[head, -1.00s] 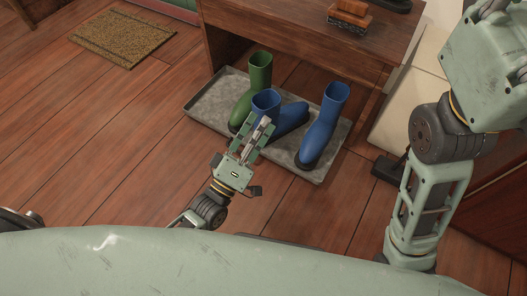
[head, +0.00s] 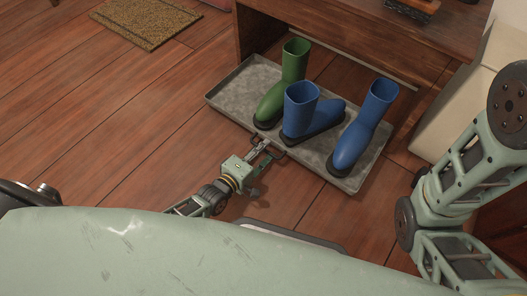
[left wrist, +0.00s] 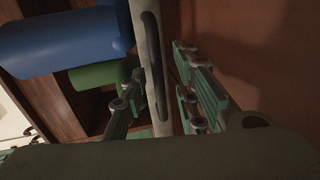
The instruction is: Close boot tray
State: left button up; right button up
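The grey boot tray (head: 232,97) lies on the floor, partly out from under a wooden bench. It holds a green boot (head: 285,85), an upright blue boot with its foot to the right (head: 301,108), and another blue boot (head: 365,125) at the right. My left gripper (head: 268,150) is at the tray's front edge, fingers spread. In the left wrist view, the tray's wall with a dark slot (left wrist: 152,65) runs between the fingers of my left gripper (left wrist: 160,90); I cannot tell if they touch it. My right gripper is out of view.
The wooden bench (head: 350,30) stands over the back of the tray, with dark space beneath. A brown doormat (head: 147,20) lies at the back left. A pale block (head: 455,115) stands to the right. Floor left of the tray is clear.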

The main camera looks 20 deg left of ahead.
pick_arm(q)
jog(key=shift+w, duration=0.25)
grip_shut()
dwell(0.5)
